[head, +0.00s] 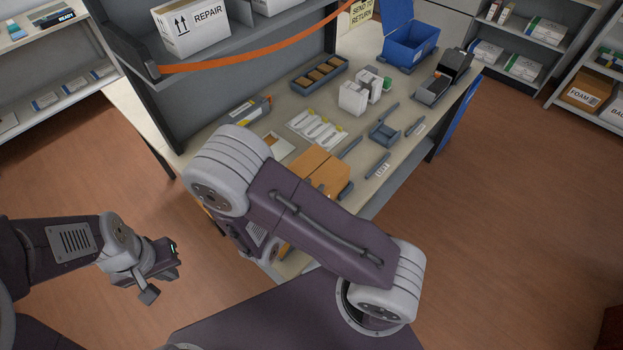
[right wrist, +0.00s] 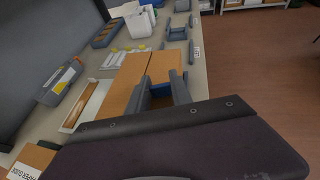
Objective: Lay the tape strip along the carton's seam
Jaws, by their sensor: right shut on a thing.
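The brown carton (head: 312,165) lies on the workbench, partly behind my right arm; a line runs along its top. In the right wrist view the carton (right wrist: 128,75) lies just beyond my right gripper (right wrist: 162,84). In the head view my arm hides the right gripper. My left gripper (head: 165,277) is open and empty at lower left, away from the bench.
An orange strap (head: 255,60) hangs across the shelf.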

